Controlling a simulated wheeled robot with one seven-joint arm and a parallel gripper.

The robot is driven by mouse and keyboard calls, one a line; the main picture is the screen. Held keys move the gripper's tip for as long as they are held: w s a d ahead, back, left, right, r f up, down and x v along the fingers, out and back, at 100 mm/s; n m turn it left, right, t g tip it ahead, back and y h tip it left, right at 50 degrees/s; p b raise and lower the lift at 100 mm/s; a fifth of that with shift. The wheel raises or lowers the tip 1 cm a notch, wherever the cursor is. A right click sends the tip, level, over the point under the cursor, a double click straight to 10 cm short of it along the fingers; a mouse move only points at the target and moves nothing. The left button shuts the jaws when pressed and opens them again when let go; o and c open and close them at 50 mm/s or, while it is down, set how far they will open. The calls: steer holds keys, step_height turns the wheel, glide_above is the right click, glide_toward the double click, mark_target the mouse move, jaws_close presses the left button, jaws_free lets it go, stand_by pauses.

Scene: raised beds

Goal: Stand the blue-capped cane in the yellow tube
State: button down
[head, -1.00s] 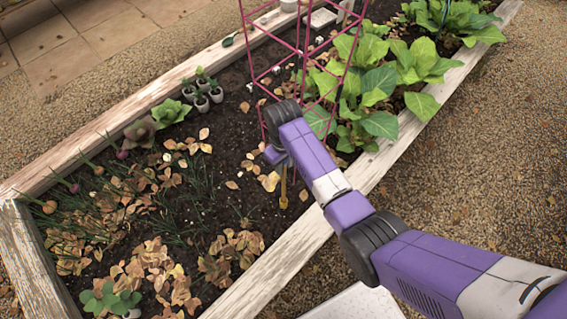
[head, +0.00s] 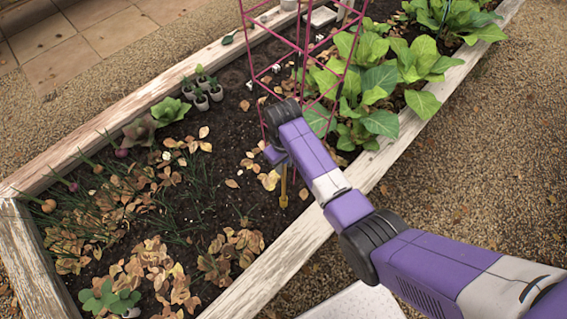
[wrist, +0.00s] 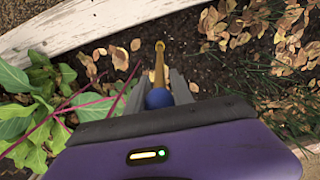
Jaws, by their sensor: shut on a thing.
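My gripper (wrist: 156,88) is shut on the blue-capped cane, whose round blue cap (wrist: 158,98) shows between the two grey fingers in the wrist view. A tan-yellow shaft (wrist: 159,72) runs from the cap down toward the soil. At its far end is a brighter yellow, rounded piece (wrist: 159,46), which may be the yellow tube. I cannot tell whether the cane is inside it or only lined up with it. In the head view, a short yellow upright piece (head: 284,192) shows below my gripper, over the soil near the bed's near edge. My wrist hides the cap there.
A pink wire trellis (head: 300,50) stands just behind my gripper. Large leafy plants (head: 375,85) grow to its right. The wooden bed edge (head: 290,250) runs close in front. Small pots (head: 203,90) with seedlings stand at the back left. Dry leaves lie about.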

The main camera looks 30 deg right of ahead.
steer(key=shift+f, duration=0.45)
stand_by(0.3)
steer(key=c, duration=1)
jaws_free()
steer(key=shift+c, duration=0.2)
steer(key=shift+r, duration=0.15)
steer(key=shift+r+p, duration=4.9)
steer(key=shift+r, duration=1.45)
